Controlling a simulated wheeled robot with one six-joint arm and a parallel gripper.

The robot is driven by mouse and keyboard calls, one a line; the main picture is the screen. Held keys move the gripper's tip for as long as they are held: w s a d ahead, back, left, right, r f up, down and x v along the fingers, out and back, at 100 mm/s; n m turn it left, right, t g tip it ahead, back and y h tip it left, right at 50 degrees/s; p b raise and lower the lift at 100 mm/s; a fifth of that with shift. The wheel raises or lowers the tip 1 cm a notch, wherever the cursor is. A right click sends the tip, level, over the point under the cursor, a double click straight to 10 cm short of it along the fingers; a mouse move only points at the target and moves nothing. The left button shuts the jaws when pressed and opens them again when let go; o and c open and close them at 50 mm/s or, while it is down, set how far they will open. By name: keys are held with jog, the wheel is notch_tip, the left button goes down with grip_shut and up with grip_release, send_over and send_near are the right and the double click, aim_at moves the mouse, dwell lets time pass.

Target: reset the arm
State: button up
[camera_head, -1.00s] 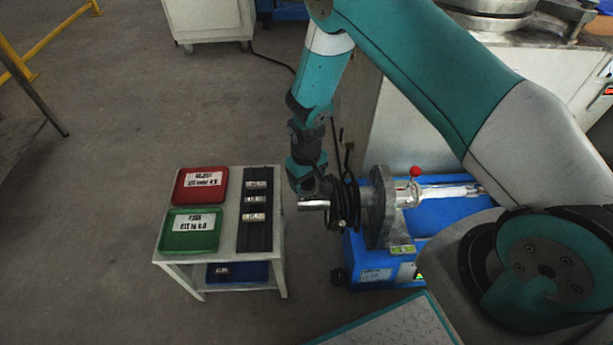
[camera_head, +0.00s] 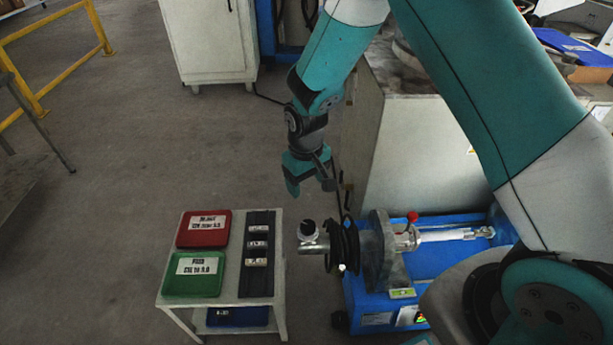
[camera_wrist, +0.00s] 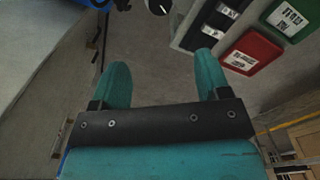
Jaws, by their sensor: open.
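My gripper (camera_head: 311,188) points down with its two teal fingers apart and nothing between them. It hangs above and clear of the machine's metal end (camera_head: 311,242), right of and higher than the small table. In the wrist view, the open fingers (camera_wrist: 163,85) spread over bare floor.
A small white table (camera_head: 176,289) carries a red tray (camera_head: 204,231), a green tray (camera_head: 194,275) and a black rack (camera_head: 257,282) with several labelled pieces. A blue-based machine (camera_head: 372,318) stands right of it.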

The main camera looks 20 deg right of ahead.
jog(key=shift+r, duration=0.15)
dwell(0.3)
jog(key=s+a+r+n+y, duration=0.1)
jog(key=s+a+r, duration=0.1)
jog(key=s+r, duration=0.5)
jog(key=s+a+r+n+y, duration=0.1)
jog(key=s+a+r+y, duration=0.15)
jog(key=r, duration=0.75)
jog(key=s+r+n, duration=0.1)
jog(key=s+r, duration=0.3)
jog(key=s, duration=0.4)
jog(key=s+r+n, duration=0.1)
jog(key=s+r, duration=0.4)
jog(key=s, duration=0.3)
notch_tip(320, 180, up, 22)
jog(key=p, duration=2.2)
jog(key=shift+w+y+p, duration=0.3)
jog(key=shift+w+y, duration=0.1)
jog(key=shift+y, duration=0.05)
jog(key=shift+f, duration=0.1)
